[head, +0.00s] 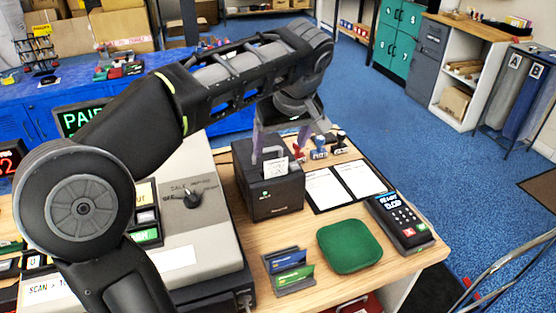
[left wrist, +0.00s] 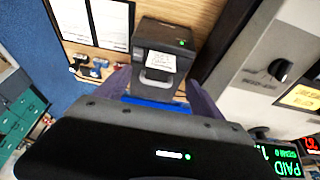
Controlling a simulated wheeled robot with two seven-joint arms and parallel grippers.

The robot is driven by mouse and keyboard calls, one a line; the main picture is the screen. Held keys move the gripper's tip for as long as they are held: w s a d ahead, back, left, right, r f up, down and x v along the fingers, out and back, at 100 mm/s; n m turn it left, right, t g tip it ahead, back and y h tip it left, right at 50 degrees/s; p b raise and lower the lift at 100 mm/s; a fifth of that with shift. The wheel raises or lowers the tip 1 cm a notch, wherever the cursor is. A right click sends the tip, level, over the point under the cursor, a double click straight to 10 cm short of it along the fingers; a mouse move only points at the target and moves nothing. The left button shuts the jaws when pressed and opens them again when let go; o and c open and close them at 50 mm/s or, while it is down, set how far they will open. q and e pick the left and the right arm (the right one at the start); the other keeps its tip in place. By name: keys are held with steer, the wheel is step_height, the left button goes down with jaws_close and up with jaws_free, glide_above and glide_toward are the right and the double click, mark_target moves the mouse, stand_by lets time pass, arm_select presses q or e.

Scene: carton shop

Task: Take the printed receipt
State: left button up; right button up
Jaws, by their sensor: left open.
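The printed receipt (head: 276,168) is a small white slip standing up out of the top of the black receipt printer (head: 272,200) on the wooden counter. In the left wrist view the receipt (left wrist: 161,62) shows dark print, and the printer (left wrist: 160,38) has a small green light. My left gripper (head: 290,138) is above and behind the printer, its two purple fingers spread apart. In the left wrist view the open fingers (left wrist: 157,88) point toward the receipt, one on each side of it, with nothing held. Whether they touch the slip cannot be told. My right gripper is out of view.
A grey cash register (head: 190,215) stands left of the printer. Stamps (head: 319,148), a clipboard with white sheets (head: 340,186), a card terminal (head: 400,222), a green pad (head: 349,246) and a card holder (head: 289,271) crowd the counter. A green display (left wrist: 277,162) reads PAID.

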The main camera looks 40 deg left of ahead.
mark_target(276, 160)
arm_select(q)
steer(key=shift+b+x, duration=1)
steer(key=shift+x, duration=0.2)
steer(key=shift+s, duration=0.1)
steer(key=shift+f, duration=0.1)
steer(key=shift+a+f+p, duration=0.1)
steer(key=shift+f+p, duration=0.2)
steer(key=shift+f, duration=0.05)
steer(key=x, duration=0.4)
steer(key=shift+a+f+p, duration=0.1)
steer(key=shift+p, duration=0.3)
steer(key=shift+c, duration=0.6)
